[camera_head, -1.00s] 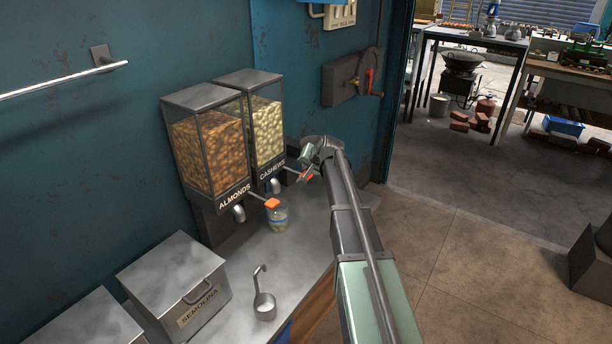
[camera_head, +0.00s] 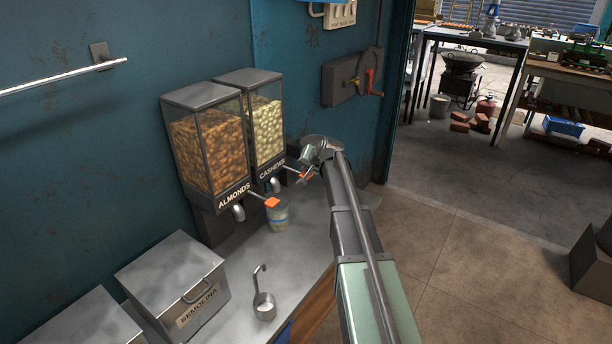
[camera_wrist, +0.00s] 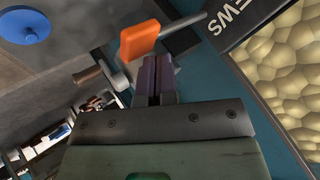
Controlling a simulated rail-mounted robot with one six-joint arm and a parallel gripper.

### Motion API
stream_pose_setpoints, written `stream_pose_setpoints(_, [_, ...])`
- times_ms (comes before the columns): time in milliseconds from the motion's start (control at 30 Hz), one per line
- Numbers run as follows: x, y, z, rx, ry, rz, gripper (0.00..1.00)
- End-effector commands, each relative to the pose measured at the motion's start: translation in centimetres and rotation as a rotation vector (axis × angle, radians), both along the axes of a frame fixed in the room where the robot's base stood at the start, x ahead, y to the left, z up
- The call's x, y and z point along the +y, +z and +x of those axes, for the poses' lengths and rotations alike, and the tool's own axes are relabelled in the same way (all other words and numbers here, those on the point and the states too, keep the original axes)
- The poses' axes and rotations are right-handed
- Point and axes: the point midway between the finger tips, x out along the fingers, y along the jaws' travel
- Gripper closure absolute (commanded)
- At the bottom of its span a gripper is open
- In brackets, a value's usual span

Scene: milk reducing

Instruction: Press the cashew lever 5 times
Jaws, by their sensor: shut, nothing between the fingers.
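The cashew dispenser (camera_head: 267,128) stands against the blue wall, its clear bin full of pale nuts; its cashews also show in the wrist view (camera_wrist: 290,75). Its lever has an orange tip (camera_wrist: 139,40) on a grey rod, at upper left of my gripper in the wrist view. My gripper (camera_head: 306,175) is shut and empty, close beside the cashew lever tip. In the wrist view the closed fingers (camera_wrist: 153,78) lie just below the orange tip; I cannot tell whether they touch it. A jar (camera_head: 279,216) stands on the counter under the almond lever's orange tip (camera_head: 272,202).
The almond dispenser (camera_head: 207,150) stands directly left of the cashew one. A semolina box (camera_head: 172,275) and a small metal ladle (camera_head: 264,305) are on the counter (camera_head: 235,270) in front. A grey wall box with a red handle (camera_head: 352,78) is behind my arm.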

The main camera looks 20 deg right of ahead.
Motion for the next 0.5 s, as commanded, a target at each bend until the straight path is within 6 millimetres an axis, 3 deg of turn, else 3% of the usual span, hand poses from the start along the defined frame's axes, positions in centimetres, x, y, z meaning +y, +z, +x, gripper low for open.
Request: stream_pose_setpoints(500, [0.00, -0.51, 0.00, 0.000, 0.000, 0.000, 1.00])
